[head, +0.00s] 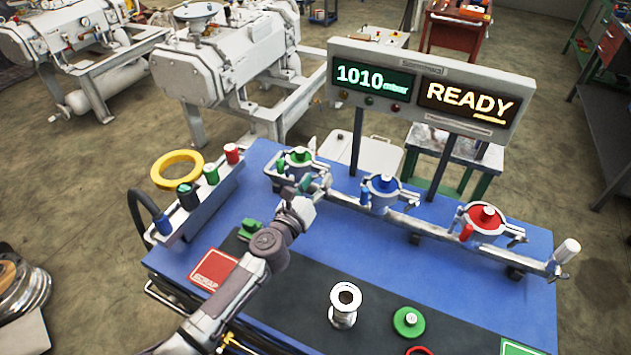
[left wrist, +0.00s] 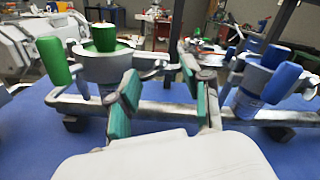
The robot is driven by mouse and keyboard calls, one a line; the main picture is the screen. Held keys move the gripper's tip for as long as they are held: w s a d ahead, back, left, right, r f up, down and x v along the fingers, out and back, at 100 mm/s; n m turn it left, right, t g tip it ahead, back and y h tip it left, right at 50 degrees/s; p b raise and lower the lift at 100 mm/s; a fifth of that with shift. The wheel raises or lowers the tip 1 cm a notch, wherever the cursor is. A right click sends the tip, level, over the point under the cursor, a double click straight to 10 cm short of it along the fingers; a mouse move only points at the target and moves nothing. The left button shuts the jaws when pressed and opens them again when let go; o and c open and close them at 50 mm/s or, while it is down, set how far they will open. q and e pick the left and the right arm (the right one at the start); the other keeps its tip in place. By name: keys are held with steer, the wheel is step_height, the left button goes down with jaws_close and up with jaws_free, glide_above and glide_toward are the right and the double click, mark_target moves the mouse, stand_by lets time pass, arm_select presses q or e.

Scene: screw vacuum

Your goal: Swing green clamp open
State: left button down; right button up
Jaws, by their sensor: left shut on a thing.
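The green clamp (head: 299,157) is the leftmost of three clamp stations on the metal manifold, with a green plug in its middle. It also shows in the left wrist view (left wrist: 108,66), with a green handle at its left and a grey metal end reaching right. My left gripper (head: 303,190) is at the near right side of this clamp. In the left wrist view its teal-padded fingers (left wrist: 163,76) stand some way apart, with the tips around the clamp's right end. The exact contact is partly hidden. My right gripper is in neither view.
A blue clamp (head: 382,188) and a red clamp (head: 486,220) sit further right on the manifold. A grey rack (head: 205,205) holds coloured cylinders at the left. A metal spool (head: 343,312) and a green-ringed part (head: 408,322) stand on the dark mat. The display reads READY.

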arm_select(q)
steer(key=shift+n+p, duration=0.75)
steer(key=shift+n, duration=1.35)
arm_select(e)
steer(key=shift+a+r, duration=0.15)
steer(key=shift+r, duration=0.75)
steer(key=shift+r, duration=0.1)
